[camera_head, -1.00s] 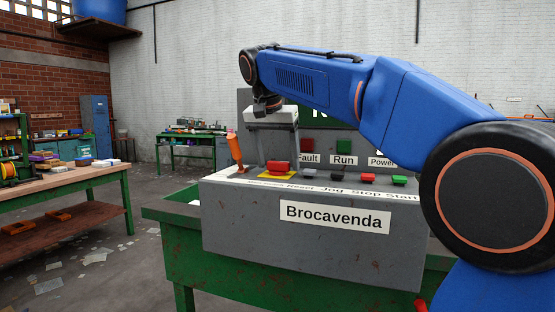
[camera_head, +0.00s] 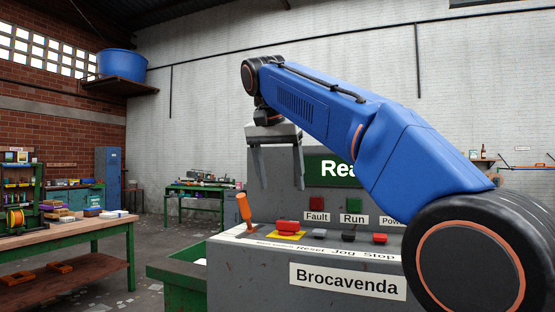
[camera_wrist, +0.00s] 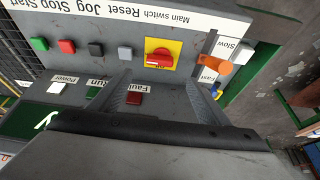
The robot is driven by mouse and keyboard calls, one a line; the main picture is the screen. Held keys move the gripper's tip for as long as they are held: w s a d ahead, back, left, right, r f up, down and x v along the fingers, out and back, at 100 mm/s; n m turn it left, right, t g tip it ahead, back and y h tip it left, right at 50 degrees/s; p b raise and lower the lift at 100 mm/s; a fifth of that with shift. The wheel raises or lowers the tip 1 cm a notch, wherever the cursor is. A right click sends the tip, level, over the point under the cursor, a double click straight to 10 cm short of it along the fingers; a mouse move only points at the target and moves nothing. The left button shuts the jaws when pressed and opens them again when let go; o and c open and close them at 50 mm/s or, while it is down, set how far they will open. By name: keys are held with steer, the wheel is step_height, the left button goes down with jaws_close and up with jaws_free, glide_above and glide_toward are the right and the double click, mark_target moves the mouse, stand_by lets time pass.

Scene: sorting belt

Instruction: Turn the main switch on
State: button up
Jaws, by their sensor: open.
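The main switch (camera_head: 288,227) is a red knob on a yellow plate, on the sloping top of a grey control console (camera_head: 225,262). In the wrist view the knob (camera_wrist: 160,57) sits under a "Main switch" label, its handle lying roughly across the picture. I cannot tell its on or off marking. My gripper (camera_head: 278,186) is open and empty, fingers pointing down, above and apart from the knob. In the wrist view the gripper (camera_wrist: 161,82) has a finger on either side of the picture, with the knob lined up between and beyond them.
An orange-handled lever (camera_head: 244,209) stands up just left of the switch. Grey, black and red buttons (camera_head: 380,238) run to its right. Fault (camera_head: 317,203) and Run (camera_head: 354,205) lamps and a green display sit behind. A wooden bench (camera_head: 65,232) stands far left.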

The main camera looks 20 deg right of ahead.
steer(key=shift+v, duration=2.75)
